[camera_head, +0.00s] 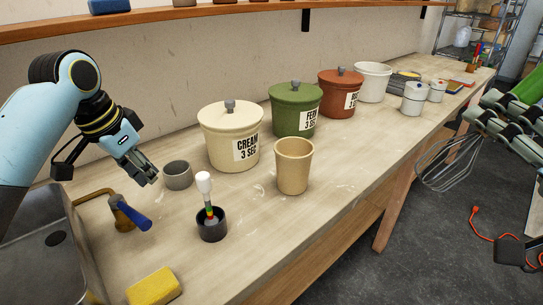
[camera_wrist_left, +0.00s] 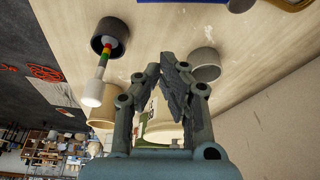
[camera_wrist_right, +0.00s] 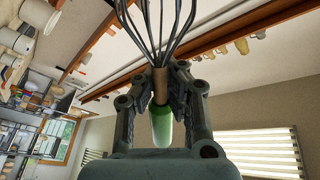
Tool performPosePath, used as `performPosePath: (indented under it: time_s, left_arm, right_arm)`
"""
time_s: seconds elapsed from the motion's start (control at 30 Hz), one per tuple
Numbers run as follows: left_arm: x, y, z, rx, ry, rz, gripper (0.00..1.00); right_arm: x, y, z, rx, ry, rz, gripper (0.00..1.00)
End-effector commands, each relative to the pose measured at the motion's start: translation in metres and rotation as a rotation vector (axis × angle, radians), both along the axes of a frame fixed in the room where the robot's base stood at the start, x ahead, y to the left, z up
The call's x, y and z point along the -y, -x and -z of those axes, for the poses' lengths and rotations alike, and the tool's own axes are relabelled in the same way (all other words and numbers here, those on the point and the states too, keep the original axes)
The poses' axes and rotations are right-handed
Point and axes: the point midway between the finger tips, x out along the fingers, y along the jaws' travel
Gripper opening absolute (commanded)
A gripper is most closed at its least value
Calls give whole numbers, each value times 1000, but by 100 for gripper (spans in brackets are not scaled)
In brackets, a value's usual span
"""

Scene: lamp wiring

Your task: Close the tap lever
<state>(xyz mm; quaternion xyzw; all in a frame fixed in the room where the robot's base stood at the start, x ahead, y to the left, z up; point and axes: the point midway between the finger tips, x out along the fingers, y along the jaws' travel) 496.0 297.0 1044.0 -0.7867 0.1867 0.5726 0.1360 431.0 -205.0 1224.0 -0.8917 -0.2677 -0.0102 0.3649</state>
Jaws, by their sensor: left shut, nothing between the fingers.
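The brass tap (camera_head: 119,210) stands at the sink's edge, its spout bent over the sink. Its blue lever (camera_head: 134,216) points toward the lower right of the head view. A bit of blue, likely the lever (camera_wrist_left: 240,5), shows at the top edge of the left wrist view. My left gripper (camera_head: 149,178) is shut and empty, above and a little right of the lever, apart from it. It also shows in the left wrist view (camera_wrist_left: 168,76). My right gripper (camera_wrist_right: 163,75) is shut on the handle of a wire whisk (camera_head: 448,160), off to the right.
A grey cup (camera_head: 178,176) stands close to my left gripper. A dark pot (camera_head: 212,229) holds a white-headed stick. A yellow sponge (camera_head: 154,287), a tan cup (camera_head: 293,168) and the cream canister (camera_head: 222,158) stand on the counter. The sink (camera_head: 45,262) is at left.

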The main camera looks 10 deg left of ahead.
Motion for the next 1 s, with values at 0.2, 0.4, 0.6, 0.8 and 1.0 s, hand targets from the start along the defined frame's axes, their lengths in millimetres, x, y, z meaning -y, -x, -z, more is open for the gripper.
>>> performPosePath:
  time_s: [0.2,0.4,0.6,0.8,1.0]
  left_arm:
    - [7,-12,45,-5,3,-1,0]
    - [8,-17,77,-3,-3,0,0]
    - [-4,7,69,-1,-3,0,0]
    - [-7,14,68,1,-2,0,0]
    - [-7,14,69,1,-1,1,0]
  right_arm:
    - [0,0,-2,0,0,0,0]
    - [0,0,-6,1,0,-1,0]
    - [0,0,-20,2,0,0,0]
    - [0,0,-21,1,-1,0,0]
    - [0,0,-21,1,-1,0,0]
